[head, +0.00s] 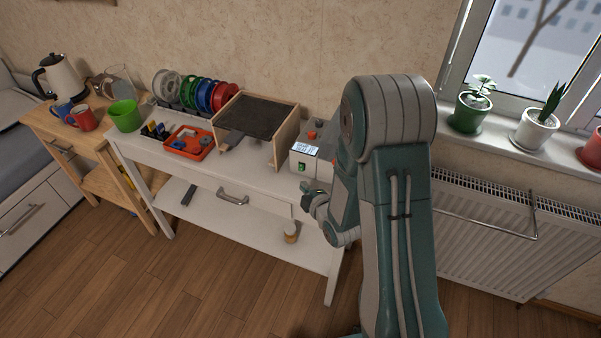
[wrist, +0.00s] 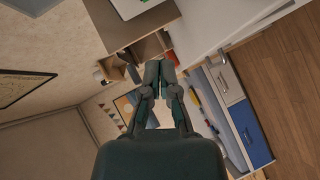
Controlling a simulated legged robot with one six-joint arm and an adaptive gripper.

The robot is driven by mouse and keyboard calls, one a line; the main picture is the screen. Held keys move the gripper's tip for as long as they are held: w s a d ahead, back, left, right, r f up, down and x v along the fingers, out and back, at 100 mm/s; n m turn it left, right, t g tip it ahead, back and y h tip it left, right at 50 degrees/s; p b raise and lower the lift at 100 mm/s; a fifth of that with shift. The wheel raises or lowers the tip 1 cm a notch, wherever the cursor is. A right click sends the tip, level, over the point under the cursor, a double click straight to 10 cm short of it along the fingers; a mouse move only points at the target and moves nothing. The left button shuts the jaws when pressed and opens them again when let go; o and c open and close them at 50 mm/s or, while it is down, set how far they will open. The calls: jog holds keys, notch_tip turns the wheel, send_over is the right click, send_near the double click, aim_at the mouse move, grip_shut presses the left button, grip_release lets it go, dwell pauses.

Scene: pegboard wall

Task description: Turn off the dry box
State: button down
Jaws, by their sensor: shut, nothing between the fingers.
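The dry box appears to be the grey box (head: 311,162) at the right end of the white workbench, in the head view. It has a small lit display (head: 305,149) on its front, a green switch (head: 302,167) below it and an orange-red knob (head: 312,135) on top. My arm hides its right side. My gripper (head: 308,196) is just in front of and below the switch, apart from it as far as I can tell. In the wrist view my gripper (wrist: 159,70) has its fingers together with nothing between them. I cannot make out the switch in the wrist view.
On the white workbench (head: 240,178) stand a wooden frame with a dark panel (head: 257,115), a red tray (head: 189,142) and several coloured spools (head: 200,95). A radiator (head: 500,235) is at the right. The floor in front is clear.

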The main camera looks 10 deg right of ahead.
aim_at(301, 167)
jog(key=x, duration=0.6)
jog(key=shift+w+f, duration=0.15)
jog(key=shift+w, duration=0.1)
jog(key=shift+w+d+f, duration=0.25)
jog(key=shift+w+d, duration=0.05)
jog(key=shift+w, duration=0.15)
jog(key=shift+w+d+f, duration=0.25)
jog(key=shift+w+d, duration=0.1)
jog(key=shift+w, duration=0.15)
jog(key=shift+w+d+f, duration=0.3)
jog(key=shift+w+d, duration=0.1)
jog(key=shift+w, duration=0.1)
